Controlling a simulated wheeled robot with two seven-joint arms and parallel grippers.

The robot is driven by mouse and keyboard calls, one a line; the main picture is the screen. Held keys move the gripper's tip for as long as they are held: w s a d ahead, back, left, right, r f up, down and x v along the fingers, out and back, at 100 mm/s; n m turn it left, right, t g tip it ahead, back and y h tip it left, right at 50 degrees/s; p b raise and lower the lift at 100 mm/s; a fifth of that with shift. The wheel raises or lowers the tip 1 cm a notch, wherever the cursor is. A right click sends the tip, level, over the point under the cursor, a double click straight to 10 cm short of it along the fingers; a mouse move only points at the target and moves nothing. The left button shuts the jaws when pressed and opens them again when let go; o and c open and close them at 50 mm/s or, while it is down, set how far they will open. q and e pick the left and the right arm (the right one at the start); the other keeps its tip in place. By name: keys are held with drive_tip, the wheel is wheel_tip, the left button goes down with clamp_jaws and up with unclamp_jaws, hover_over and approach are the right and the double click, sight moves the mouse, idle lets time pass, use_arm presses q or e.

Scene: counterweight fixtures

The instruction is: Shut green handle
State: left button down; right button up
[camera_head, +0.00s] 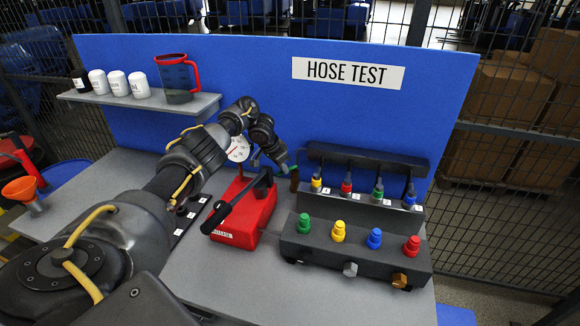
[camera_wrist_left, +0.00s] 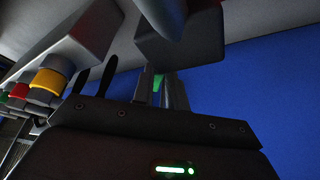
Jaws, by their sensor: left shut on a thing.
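The green handle shows as a small patch of green between the fingers of my left gripper (camera_wrist_left: 160,88) in the left wrist view. In the head view, my left gripper (camera_head: 287,166) is at the left end of the rear black manifold (camera_head: 365,158). It is shut on the green handle (camera_wrist_left: 157,82), most of which the fingers hide. A small dark-green and brown piece (camera_head: 294,172) shows just at the fingertips in the head view. The handle's exact angle is hard to tell. My right gripper is in neither view.
The rear manifold carries several coloured hose fittings; a front block (camera_head: 355,255) has green, yellow, blue and red caps. A red pump (camera_head: 245,215) with a black lever stands left of it. A shelf (camera_head: 150,103) holds a jug (camera_head: 178,80). A blue panel (camera_head: 250,62) stands behind.

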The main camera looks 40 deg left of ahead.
use_arm(q)
drive_tip(key=c, duration=1.4)
unclamp_jaws()
drive_tip(key=shift+s+a+r, duration=0.1)
drive_tip(key=shift+s+r, duration=0.05)
drive_tip(key=shift+r, duration=0.4)
drive_tip(key=v, duration=0.5)
drive_tip(key=shift+a+r, duration=0.1)
drive_tip(key=shift+r, duration=0.1)
drive_tip(key=p+v, duration=0.2)
drive_tip(key=v, duration=0.2)
drive_tip(key=shift+s, duration=0.25)
drive_tip(key=shift+c, duration=0.2)
